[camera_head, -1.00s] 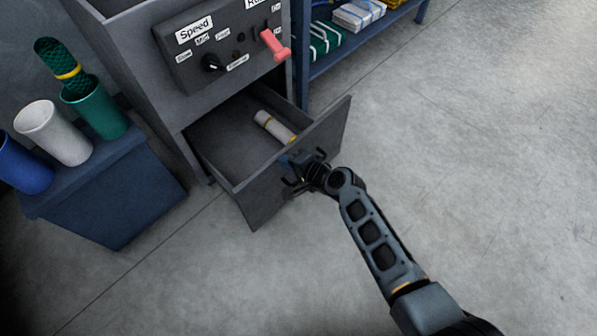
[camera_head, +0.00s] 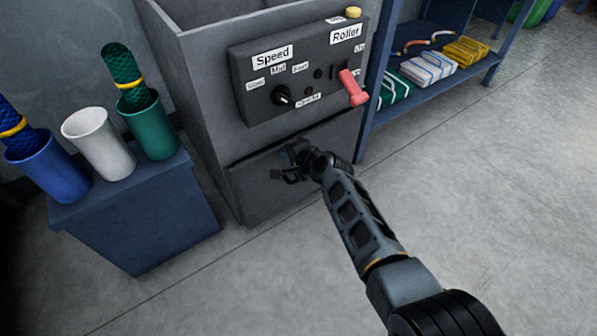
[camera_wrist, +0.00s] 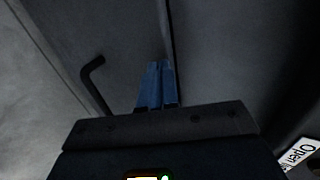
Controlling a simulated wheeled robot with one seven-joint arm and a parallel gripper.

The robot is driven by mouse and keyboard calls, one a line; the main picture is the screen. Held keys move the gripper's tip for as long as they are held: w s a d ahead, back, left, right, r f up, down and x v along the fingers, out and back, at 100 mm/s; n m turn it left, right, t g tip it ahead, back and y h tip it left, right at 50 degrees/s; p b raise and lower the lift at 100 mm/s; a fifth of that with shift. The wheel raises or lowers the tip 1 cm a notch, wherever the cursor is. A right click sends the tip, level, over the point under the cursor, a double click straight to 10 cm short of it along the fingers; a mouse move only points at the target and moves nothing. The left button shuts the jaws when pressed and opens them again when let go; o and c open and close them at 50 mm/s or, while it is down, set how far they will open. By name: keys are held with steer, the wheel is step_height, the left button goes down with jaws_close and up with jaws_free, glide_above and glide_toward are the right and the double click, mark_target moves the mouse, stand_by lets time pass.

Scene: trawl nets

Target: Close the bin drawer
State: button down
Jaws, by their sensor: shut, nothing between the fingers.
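The bin drawer (camera_head: 262,186) is the lower front of the grey bin cabinet (camera_head: 205,90). Its front sits nearly flush with the cabinet, with a dark gap along its top edge. My gripper (camera_head: 290,158) is at the drawer front near its upper edge, shut and empty. The blue fingertips (camera_wrist: 158,82) lie together against or very near the grey surface in the wrist view; contact cannot be told for sure. A dark bar handle (camera_wrist: 93,78) shows to the left of the fingers. The drawer's inside is hidden.
A control panel (camera_head: 262,105) with a knob and a red lever (camera_head: 352,88) is above the drawer. A blue stand (camera_head: 140,225) with blue, white and green cups is at the left. A blue shelf (camera_head: 440,82) with folded nets is at the right. The floor in front is clear.

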steer(key=shift+w+a+r+b, duration=0.2)
steer(key=shift+w+a+b, duration=0.3)
steer(key=shift+w+a, duration=0.35)
steer(key=shift+w+r, duration=0.15)
steer(key=shift+d, duration=0.1)
